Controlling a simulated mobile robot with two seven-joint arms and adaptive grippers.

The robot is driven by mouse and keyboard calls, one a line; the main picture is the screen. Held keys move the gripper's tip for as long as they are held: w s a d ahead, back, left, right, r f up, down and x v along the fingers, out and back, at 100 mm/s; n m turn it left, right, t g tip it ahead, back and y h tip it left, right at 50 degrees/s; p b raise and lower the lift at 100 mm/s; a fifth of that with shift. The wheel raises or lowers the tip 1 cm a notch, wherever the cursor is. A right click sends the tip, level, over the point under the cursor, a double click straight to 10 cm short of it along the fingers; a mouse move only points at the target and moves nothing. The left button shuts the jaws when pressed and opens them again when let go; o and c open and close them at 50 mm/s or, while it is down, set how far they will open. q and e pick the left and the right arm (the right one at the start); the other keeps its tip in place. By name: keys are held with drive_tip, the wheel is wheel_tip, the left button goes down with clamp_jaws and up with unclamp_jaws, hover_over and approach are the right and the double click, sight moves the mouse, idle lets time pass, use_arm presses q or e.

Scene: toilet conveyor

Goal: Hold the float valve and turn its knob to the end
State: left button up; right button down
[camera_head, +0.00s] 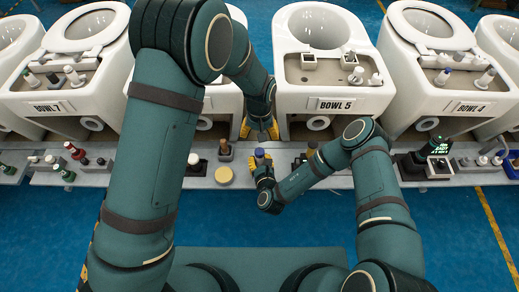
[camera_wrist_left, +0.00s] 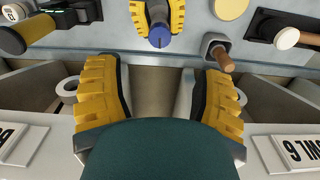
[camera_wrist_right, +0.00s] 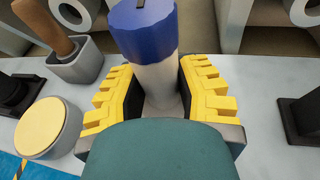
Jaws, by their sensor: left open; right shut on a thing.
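The float valve, a pale cylinder (camera_wrist_right: 157,78) topped by a blue knob (camera_wrist_right: 142,28) with a dark slot, stands between the yellow fingers of my right gripper (camera_wrist_right: 160,98). The gripper is shut on the body, below the knob. The blue knob also shows in the head view (camera_head: 259,153) and at the top of the left wrist view (camera_wrist_left: 160,37). My left gripper (camera_wrist_left: 162,88) is open with nothing between its fingers. In the head view the left gripper (camera_head: 260,131) is just beyond the knob, toward the toilets, and apart from it.
A cream round disc (camera_head: 224,175) and a brown-handled item in a grey cup (camera_head: 225,148) stand left of the valve on the grey conveyor ledge (camera_head: 325,182). Behind is the toilet marked BOWL 5 (camera_head: 325,85). More bottles and parts line the ledge on both sides.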

sight(260, 152)
use_arm(q)
wheel_tip(260, 152, down, 11)
idle(0.4)
clamp_jaws()
